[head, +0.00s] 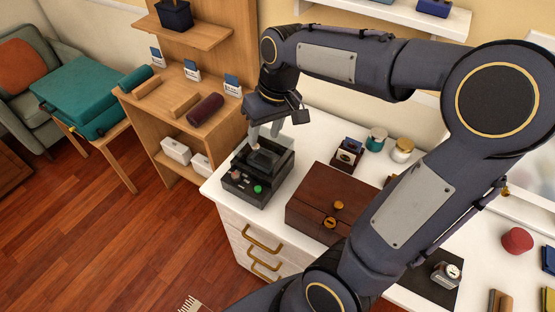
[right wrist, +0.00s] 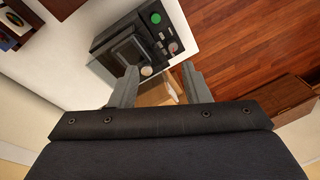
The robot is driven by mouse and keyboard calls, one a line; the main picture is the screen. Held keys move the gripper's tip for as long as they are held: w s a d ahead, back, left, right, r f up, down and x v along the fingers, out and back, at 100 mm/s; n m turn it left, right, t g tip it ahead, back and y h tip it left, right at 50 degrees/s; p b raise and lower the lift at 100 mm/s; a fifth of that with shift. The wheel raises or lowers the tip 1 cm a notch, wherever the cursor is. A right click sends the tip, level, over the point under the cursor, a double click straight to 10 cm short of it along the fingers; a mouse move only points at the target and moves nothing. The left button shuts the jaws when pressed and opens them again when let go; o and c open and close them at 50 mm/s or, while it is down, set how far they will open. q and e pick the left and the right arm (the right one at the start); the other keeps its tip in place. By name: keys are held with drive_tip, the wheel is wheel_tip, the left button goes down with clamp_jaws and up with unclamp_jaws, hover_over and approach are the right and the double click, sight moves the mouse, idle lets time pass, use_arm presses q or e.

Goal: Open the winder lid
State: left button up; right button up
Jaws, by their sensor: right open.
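The winder (head: 258,172) is a dark box with a green button and small controls on its front, at the left end of the white counter. Its dark lid (head: 264,158) appears to lie shut on top. The winder also shows in the right wrist view (right wrist: 135,40), with the lid (right wrist: 128,50) near my fingers. My right gripper (head: 264,134) is open and reaches down over the back of the winder; its fingers show in the right wrist view (right wrist: 160,85). Whether a finger touches the lid is unclear. My left gripper is not in view.
A brown wooden box (head: 325,200) with round knobs stands right of the winder. A small dark stand (head: 348,154) and jars (head: 402,150) are behind it. A wooden shelf unit (head: 190,110) stands left of the white counter (head: 310,140).

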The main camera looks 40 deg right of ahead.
drive_tip(key=s+a+t+y, duration=0.1)
drive_tip(key=s+a+t, duration=0.1)
drive_tip(key=s, duration=0.6)
drive_tip(key=shift+s+a+r+m, duration=0.2)
drive_tip(key=shift+s+a+m, duration=0.15)
drive_tip(key=shift+a, duration=0.2)
drive_tip(key=shift+s, duration=0.15)
